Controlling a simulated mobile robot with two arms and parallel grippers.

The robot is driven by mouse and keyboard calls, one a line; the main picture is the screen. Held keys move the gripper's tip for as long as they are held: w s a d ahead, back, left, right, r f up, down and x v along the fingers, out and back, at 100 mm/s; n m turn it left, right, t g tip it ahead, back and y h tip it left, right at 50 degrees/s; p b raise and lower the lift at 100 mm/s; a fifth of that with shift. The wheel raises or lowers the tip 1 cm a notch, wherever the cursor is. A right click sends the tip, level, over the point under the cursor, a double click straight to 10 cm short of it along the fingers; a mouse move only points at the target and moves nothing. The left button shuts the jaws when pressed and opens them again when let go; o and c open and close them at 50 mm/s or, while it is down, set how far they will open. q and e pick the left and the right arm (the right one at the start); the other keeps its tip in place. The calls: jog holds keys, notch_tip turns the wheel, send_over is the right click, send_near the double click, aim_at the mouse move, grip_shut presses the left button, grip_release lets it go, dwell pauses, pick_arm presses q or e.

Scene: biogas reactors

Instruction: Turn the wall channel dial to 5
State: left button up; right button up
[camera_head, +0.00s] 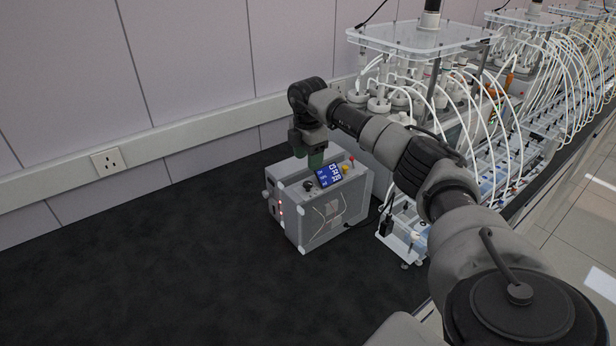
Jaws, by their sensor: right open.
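A grey control box (335,215) stands on the dark bench top. Its top panel carries a small blue display (329,174), a black knob (308,186), a yellow knob (346,169) and a red-tipped part (352,158). Which of these is the wall channel dial, and where it points, is too small to tell. My right gripper (316,161) points down just above the back of the panel, behind the display. Its fingers are open, and no object shows between them. I cannot tell whether they touch the panel. My left gripper is out of view.
Reactor units (420,40) with clear lids and many white tubes line the bench on the right. A wall socket (108,160) sits on the trunking at left. The dark bench top (150,270) left of the box is clear.

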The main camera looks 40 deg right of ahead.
notch_tip(320, 180, up, 3)
jog(key=shift+r, duration=0.15)
jog(key=shift+s, duration=0.1)
dwell(0.6)
